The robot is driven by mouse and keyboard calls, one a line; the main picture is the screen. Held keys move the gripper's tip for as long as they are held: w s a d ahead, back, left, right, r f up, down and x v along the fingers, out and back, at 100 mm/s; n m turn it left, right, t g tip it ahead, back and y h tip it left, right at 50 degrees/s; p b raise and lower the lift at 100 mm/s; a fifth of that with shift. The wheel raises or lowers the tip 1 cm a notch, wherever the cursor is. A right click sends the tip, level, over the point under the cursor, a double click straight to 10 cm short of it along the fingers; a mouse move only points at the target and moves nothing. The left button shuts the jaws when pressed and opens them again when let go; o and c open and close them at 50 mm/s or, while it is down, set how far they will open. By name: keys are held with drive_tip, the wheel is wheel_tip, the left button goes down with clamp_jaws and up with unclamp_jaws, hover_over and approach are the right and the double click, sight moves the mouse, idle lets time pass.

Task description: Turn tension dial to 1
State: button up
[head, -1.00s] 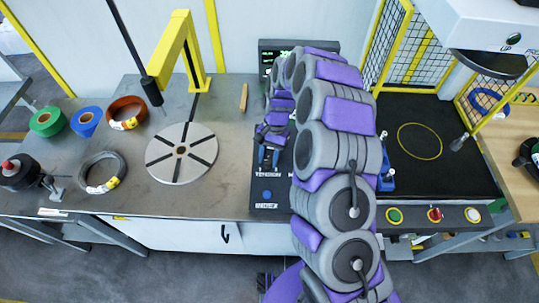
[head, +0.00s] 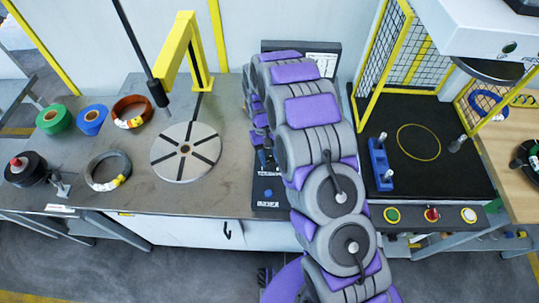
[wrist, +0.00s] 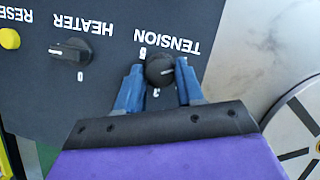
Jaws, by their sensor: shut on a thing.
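The tension dial (wrist: 159,70) is a round black knob on a dark control panel (wrist: 110,105), under the word TENSION, which reads upside down in the wrist view. My gripper (wrist: 159,84) is shut on the dial, with one blue finger on each side of it. A pale mark on the knob points to the right in the picture. Small digits beside the knob are partly hidden or too small to read surely.
The heater knob (wrist: 70,53) and a yellow reset button (wrist: 9,39) are on the same panel. A round slotted turntable (head: 186,151) stands left of the panel. A blue clamp part (head: 380,165) and a black mat (head: 440,170) lie to the right.

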drive_tip(key=shift+w+a, duration=0.1)
idle(0.4)
drive_tip(key=o, duration=1)
drive_tip(key=p+v, duration=0.1)
drive_tip(key=v, duration=1.6)
drive_tip(key=shift+a+r+p, duration=0.15)
drive_tip(key=shift+p, duration=0.25)
drive_tip(key=shift+r, duration=0.1)
